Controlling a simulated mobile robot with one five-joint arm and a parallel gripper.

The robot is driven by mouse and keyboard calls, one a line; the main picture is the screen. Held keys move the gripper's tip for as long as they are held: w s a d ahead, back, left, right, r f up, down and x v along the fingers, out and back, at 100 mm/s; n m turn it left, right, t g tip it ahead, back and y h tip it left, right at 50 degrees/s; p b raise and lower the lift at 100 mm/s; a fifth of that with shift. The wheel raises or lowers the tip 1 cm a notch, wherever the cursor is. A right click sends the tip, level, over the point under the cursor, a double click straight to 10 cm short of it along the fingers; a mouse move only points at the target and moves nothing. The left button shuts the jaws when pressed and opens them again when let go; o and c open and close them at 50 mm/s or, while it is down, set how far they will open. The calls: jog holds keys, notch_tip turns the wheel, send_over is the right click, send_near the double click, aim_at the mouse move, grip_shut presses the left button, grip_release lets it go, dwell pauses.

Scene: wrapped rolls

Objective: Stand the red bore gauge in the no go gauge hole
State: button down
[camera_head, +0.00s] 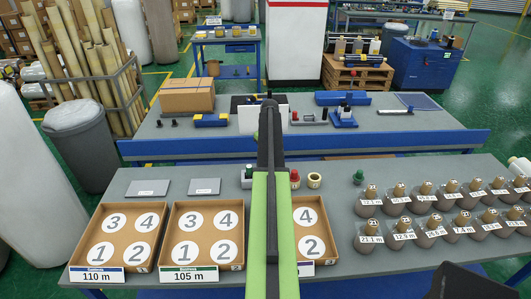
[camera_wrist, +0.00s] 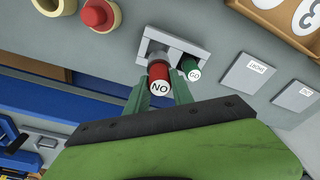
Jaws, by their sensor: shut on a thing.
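The red bore gauge (camera_wrist: 158,75), its end marked NO, is between the green fingers of my gripper (camera_wrist: 160,92) in the wrist view, and the gripper is shut on it. The gauge is over the left part of the grey gauge block (camera_wrist: 200,53). I cannot tell whether its lower end is in the no go hole or just above it. The green gauge (camera_wrist: 191,68), marked GO, stands in the block beside it. In the head view the block (camera_head: 246,184) shows left of my arm, which hides the red gauge and my fingertips.
A red-topped piece (camera_wrist: 97,14) and a cardboard ring (camera_wrist: 48,5) stand near the block. Two grey plates (camera_head: 148,188) lie left of it. Cardboard trays (camera_head: 167,267) line the bench front. Several labelled rolls (camera_head: 425,187) stand at the right.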

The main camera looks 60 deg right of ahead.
jog(key=shift+s+d+f+b, duration=0.1)
jog(key=shift+s+f+b, duration=0.05)
jog(key=shift+f+b, duration=3.4)
jog(key=shift+f, duration=0.5)
jog(key=c, duration=1)
grip_release()
jog(key=r+p, duration=0.5)
jog(key=s+r+p, duration=0.1)
jog(key=r+p, duration=0.5)
jog(key=s+r+p, duration=0.1)
jog(key=r+p, duration=0.5)
jog(key=shift+a+r, duration=0.2)
jog(key=shift+a, duration=0.2)
